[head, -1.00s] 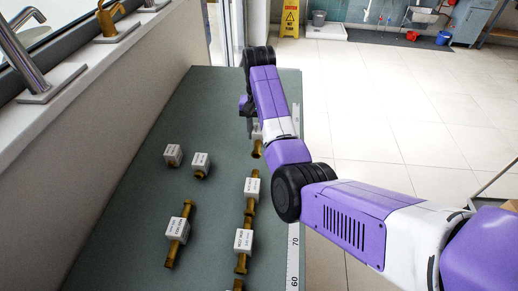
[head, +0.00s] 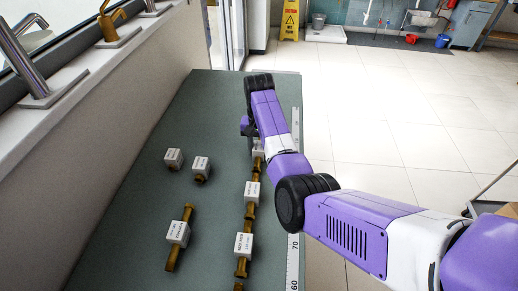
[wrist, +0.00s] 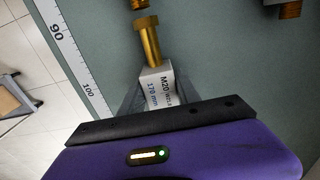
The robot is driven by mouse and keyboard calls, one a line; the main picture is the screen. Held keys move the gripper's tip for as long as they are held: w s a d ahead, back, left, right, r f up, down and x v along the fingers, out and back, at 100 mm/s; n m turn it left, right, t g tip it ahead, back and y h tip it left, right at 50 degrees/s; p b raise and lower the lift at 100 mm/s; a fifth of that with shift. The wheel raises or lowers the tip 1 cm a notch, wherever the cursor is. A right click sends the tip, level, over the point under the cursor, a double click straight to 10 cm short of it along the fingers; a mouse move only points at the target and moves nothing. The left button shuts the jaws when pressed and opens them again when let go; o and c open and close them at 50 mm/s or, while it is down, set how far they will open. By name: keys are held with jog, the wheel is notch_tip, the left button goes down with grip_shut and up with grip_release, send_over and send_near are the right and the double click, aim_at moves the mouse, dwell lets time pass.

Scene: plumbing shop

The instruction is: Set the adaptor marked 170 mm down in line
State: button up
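The adaptor marked 170 mm (wrist: 158,85) is a white block with a brass bolt-like end, printed "M20" and "170 mm". My gripper (wrist: 157,92) has a finger on each side of the block, seemingly touching it. In the head view the adaptor (head: 258,153) shows just below my wrist, partly hidden by my arm. Its brass end points along the row towards another adaptor (head: 252,192), with a small gap to a brass end (wrist: 138,4) in the wrist view. A further adaptor (head: 243,246) continues the row. Whether the held one touches the table is unclear.
A white ruler (head: 293,262) runs along the table's right edge, beside the row. To the left stand two short blocks (head: 173,159) (head: 200,168) and a separate adaptor (head: 178,233). The green table (head: 205,110) is clear at its far left.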

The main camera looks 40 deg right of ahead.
aim_at(259, 146)
jog(key=o, duration=0.4)
jog(key=shift+c, duration=0.2)
jog(key=shift+r, duration=0.1)
notch_tip(259, 146, up, 11)
jog(key=shift+r+p, duration=0.15)
jog(key=shift+p, duration=0.55)
jog(key=shift+r+p, duration=0.45)
